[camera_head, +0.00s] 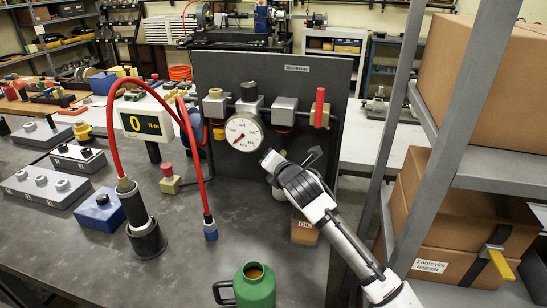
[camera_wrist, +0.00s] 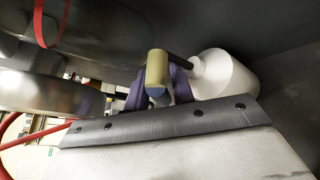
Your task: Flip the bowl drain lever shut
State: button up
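The drain lever shows in the wrist view as a short tan grip (camera_wrist: 157,68) with a bluish end, on a dark rod leading right to a pale rounded bowl (camera_wrist: 228,76). My gripper (camera_wrist: 161,92) has its purple fingers showing on either side of the grip, very close to it. The grip hides the space between the fingers, so contact and finger opening are unclear. In the head view my gripper (camera_head: 272,160) is at the panel, below and right of the round gauge (camera_head: 244,132). It largely hides the bowl and lever there.
The dark upright panel (camera_head: 290,78) carries valve blocks and a red handle (camera_head: 320,107). A red hose (camera_head: 197,150) hangs left of my arm. A green jug (camera_head: 254,286) stands in front on the bench. A metal shelf with cardboard boxes (camera_head: 455,215) is close on the right.

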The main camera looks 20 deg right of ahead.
grip_shut()
jog(key=shift+f+b, duration=0.15)
jog(key=shift+b, duration=0.2)
jog(key=shift+w+a+r+m+t+y+b, duration=0.15)
jog(key=shift+m+t+b, duration=0.35)
jog(key=shift+b, duration=0.8)
jog(key=shift+r+m+t+y+b, duration=0.2)
jog(key=shift+r+m+t+b, duration=0.25)
jog(key=shift+b, duration=0.8)
jog(key=shift+w+a+r+m+t+y+b, duration=0.15)
jog(key=shift+m+t+b, duration=0.35)
jog(key=shift+b, duration=0.8)
jog(key=shift+s+f, duration=0.1)
